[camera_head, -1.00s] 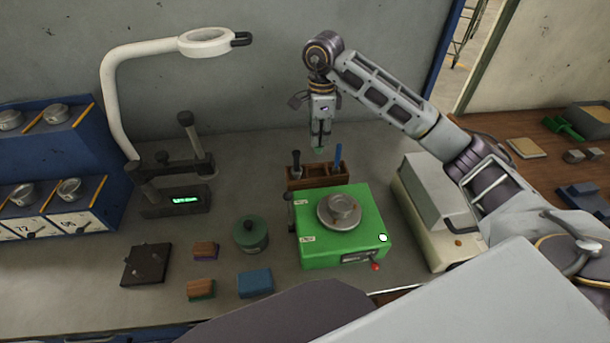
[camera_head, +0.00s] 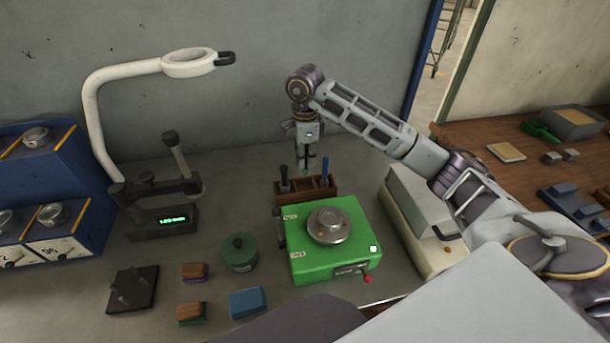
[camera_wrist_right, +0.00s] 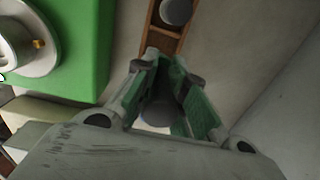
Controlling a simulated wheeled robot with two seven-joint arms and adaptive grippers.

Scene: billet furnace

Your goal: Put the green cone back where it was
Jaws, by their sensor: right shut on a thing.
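In the right wrist view the fingers (camera_wrist_right: 165,85) close around a dark rounded part, with green at both fingers. The rack holds a black-handled tool at the left and a blue pen-like tool at the right. Its middle slots look empty. The rack also shows in the wrist view (camera_wrist_right: 160,38). My left gripper is out of view.
A green device (camera_head: 345,258) with a round metal plate stands in front of the rack. A grey box (camera_head: 425,205) is to its right. A green lidded pot (camera_head: 240,255), small brushes and a blue block (camera_head: 247,302) lie at left. A magnifier lamp (camera_head: 190,65) stands behind.

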